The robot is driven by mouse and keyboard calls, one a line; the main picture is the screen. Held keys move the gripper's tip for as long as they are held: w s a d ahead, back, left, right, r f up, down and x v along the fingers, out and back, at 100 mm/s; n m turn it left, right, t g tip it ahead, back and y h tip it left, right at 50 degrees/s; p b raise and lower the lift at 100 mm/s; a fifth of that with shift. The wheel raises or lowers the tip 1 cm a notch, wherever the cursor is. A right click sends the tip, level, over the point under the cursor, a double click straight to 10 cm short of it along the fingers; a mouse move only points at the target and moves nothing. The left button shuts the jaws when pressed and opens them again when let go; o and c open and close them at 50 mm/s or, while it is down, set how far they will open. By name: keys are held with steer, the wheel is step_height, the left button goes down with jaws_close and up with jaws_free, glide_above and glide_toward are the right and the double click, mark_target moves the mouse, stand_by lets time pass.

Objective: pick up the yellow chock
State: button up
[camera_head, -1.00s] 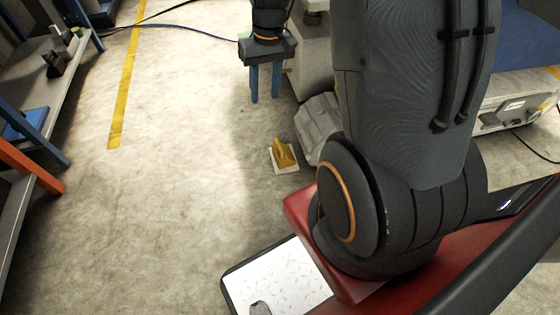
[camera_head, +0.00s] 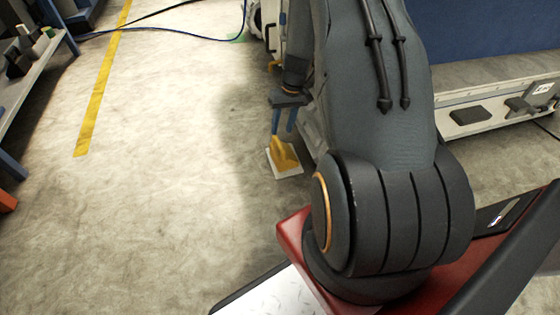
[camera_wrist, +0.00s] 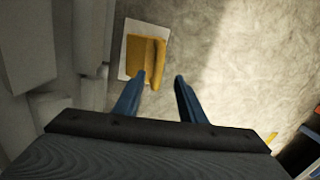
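The yellow chock (camera_head: 284,154) is a wedge on a white square pad (camera_head: 289,173) on the concrete floor, just left of my arm in the head view. It also shows in the wrist view (camera_wrist: 145,58), ahead of the fingertips and a little left of the gap between them. My gripper (camera_head: 283,132) has two blue fingers, spread apart with nothing between them. It also shows in the wrist view (camera_wrist: 163,82). In the head view the fingertips appear just above and behind the chock. I cannot tell whether they touch it.
Grey blocky equipment (camera_wrist: 82,50) stands close on the left of the chock in the wrist view. A shelf (camera_head: 30,85) is at the far left in the head view. The floor (camera_head: 150,200) between it and the chock is clear, with a yellow line (camera_head: 100,90).

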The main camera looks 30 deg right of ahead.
mark_target(279, 141)
steer(key=shift+w+a+f+b, duration=0.1)
steer(key=shift+a+f+b, duration=0.1)
steer(key=shift+f+b, duration=1)
steer(key=shift+w+a+f+b, duration=0.2)
steer(key=shift+f+b, duration=0.4)
steer(key=shift+f, duration=1.15)
steer(key=shift+w+a+f+b, duration=0.1)
steer(key=shift+a+f+b, duration=0.15)
steer(key=shift+f+b, duration=0.95)
steer(key=shift+f+p, duration=0.25)
steer(key=shift+p, duration=0.05)
jaws_close()
